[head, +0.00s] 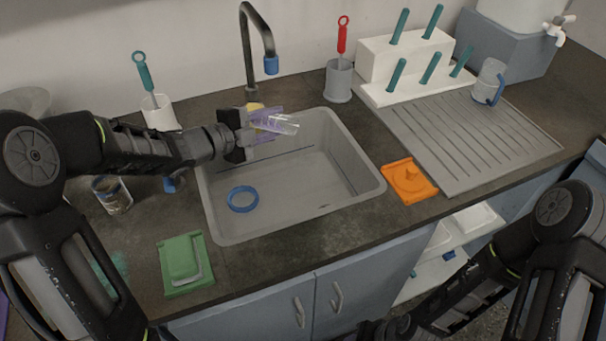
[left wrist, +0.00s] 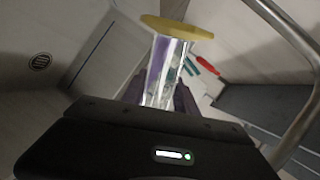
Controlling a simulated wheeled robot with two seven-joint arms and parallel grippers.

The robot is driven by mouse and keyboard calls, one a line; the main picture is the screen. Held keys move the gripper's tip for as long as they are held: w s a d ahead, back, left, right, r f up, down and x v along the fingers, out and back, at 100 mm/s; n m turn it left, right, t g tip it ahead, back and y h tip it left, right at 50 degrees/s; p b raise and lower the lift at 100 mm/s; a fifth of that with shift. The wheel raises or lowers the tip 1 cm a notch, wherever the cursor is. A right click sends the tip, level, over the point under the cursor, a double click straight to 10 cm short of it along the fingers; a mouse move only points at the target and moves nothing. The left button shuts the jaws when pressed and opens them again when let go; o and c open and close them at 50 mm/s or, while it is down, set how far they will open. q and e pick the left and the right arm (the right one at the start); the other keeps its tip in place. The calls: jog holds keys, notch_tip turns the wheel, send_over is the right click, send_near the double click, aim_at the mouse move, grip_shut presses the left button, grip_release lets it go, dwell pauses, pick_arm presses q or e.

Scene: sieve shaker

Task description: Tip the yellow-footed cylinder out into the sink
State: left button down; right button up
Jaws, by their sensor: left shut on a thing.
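The clear cylinder (head: 277,125) is held over the back left part of the sink, lying nearly level and tilted slightly down to the right. Its yellow foot (head: 254,107) is at the left end, partly hidden by the gripper. In the left wrist view the yellow foot (left wrist: 178,27) is at the top, with the clear tube (left wrist: 165,70) below it. My left gripper (head: 262,122), with purple fingers, is shut on the cylinder. The grey sink (head: 352,160) holds a blue ring (head: 242,199) on its floor. My right gripper is not clearly visible; only my right arm shows at lower right.
A curved tap (head: 258,35) with a blue tip stands behind the sink, close to the cylinder. A grey cup (head: 339,82) with a red-handled brush is behind it.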

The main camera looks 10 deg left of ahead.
pick_arm(q)
jog(key=shift+s+d+f+m+y+b, duration=0.2)
jog(key=shift+d+f+m+b, duration=0.25)
jog(key=shift+b, duration=0.85)
jog(key=shift+s+d+f+m+y+b, duration=0.1)
jog(key=shift+f+m+y+b, duration=0.2)
jog(key=shift+f+b, duration=0.7)
jog(key=shift+r+b, duration=0.35)
jog(key=shift+r, duration=0.05)
jog(key=shift+d+f+m+t+y+b, duration=0.15)
jog(key=shift+f+m+t+y+b, duration=0.2)
jog(key=shift+m+b, duration=1.2)
jog(key=r+n+p, duration=0.1)
jog(key=p, duration=0.1)
jog(key=n+h+p, duration=0.1)
jog(key=p, duration=0.1)
jog(key=shift+a+r+n, duration=0.2)
jog(key=shift+r+n, duration=0.15)
jog(key=shift+n, duration=0.05)
jog(key=shift+f+b, duration=0.3)
jog(key=shift+f, duration=0.2)
jog(key=shift+r, duration=0.1)
